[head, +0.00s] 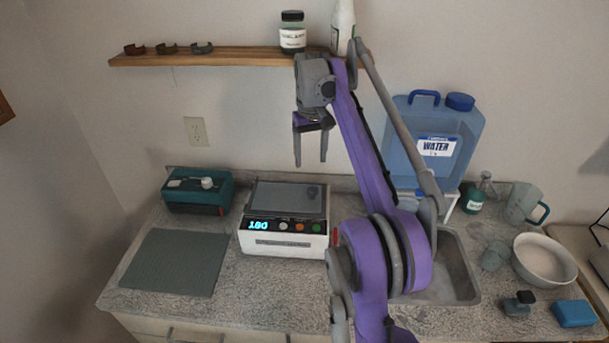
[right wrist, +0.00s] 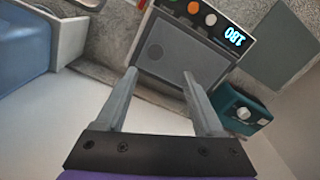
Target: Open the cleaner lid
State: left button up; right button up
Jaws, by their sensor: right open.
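The cleaner (head: 284,238) is a white box with a black front panel, a lit "180" display and several round buttons. It stands on the counter against the back wall. Its grey lid (head: 280,198) lies flat on top, shut, with a small round knob (head: 312,192) near the right. My right gripper (head: 310,160) is open and empty, hanging above and behind the lid, apart from it. In the right wrist view the lid (right wrist: 180,58) shows upside down beyond the open fingers. My left gripper is not in view.
A teal box (head: 198,192) and a grey mat (head: 175,262) lie left of the cleaner. A blue water jug (head: 465,160), a sink (head: 455,270) and a white bowl (head: 545,262) are right. A wooden shelf (head: 230,58) with jars hangs above. My right arm covers part of the sink.

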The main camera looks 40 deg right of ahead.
aim_at(313, 189)
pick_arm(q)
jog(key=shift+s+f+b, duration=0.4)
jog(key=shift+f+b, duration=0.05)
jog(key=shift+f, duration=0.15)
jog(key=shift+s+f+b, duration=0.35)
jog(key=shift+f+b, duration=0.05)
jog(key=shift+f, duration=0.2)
pick_arm(e)
jog(key=f, duration=0.7)
jog(key=d+f, duration=0.1)
jog(key=f, duration=0.2)
jog(key=shift+f, duration=0.25)
grip_shut()
